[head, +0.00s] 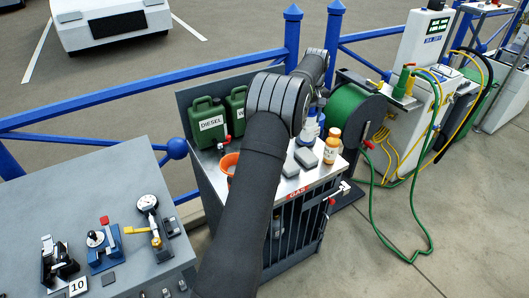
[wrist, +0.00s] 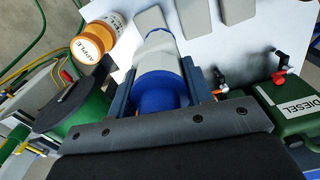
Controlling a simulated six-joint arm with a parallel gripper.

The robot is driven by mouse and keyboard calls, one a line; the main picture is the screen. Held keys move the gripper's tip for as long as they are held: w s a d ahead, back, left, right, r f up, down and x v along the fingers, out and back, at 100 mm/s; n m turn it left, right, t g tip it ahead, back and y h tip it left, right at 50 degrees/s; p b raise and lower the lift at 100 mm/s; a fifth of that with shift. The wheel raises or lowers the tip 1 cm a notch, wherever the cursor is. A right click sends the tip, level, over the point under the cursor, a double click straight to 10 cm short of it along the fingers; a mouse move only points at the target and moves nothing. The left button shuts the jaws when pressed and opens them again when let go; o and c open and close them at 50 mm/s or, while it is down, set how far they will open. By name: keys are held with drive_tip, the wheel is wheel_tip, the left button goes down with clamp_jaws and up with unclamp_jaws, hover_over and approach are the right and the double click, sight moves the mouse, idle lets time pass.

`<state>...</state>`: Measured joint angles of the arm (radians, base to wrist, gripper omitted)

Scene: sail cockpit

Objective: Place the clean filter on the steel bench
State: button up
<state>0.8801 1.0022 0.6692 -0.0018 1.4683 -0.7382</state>
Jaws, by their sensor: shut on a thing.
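In the wrist view my gripper (wrist: 161,82) is shut around a round, stepped thing, the blue and white cylinder (wrist: 160,88). Its blue part lies between the fingers and its pale part points away from my palm. I cannot tell for certain that it is the clean filter. In the head view blue and white shapes (head: 309,129) show beside my arm, over a pale metal-topped cabinet (head: 318,174). My fingers are hidden there behind my arm. A grey bench (head: 115,195) stands at the lower left. Which surface is the steel bench is not marked.
An orange labelled bottle (head: 332,146) and grey blocks (head: 304,157) stand on the cabinet. Green diesel cans (head: 208,122) and an orange funnel (head: 229,163) are at its left. A green hose reel (head: 356,108) stands right. The grey bench holds several tools, with bare space at its upper left.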

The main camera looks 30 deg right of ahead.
drive_tip(key=shift+s+d+f, duration=0.15)
drive_tip(key=shift+d, duration=0.2)
drive_tip(key=w+a+f, duration=0.3)
drive_tip(key=w+f, duration=0.7)
drive_tip(key=shift+w+f, duration=0.35)
drive_tip(key=shift+f, duration=0.05)
drive_tip(key=shift+f, duration=0.15)
drive_tip(key=o, duration=1)
drive_tip(key=shift+o, duration=0.2)
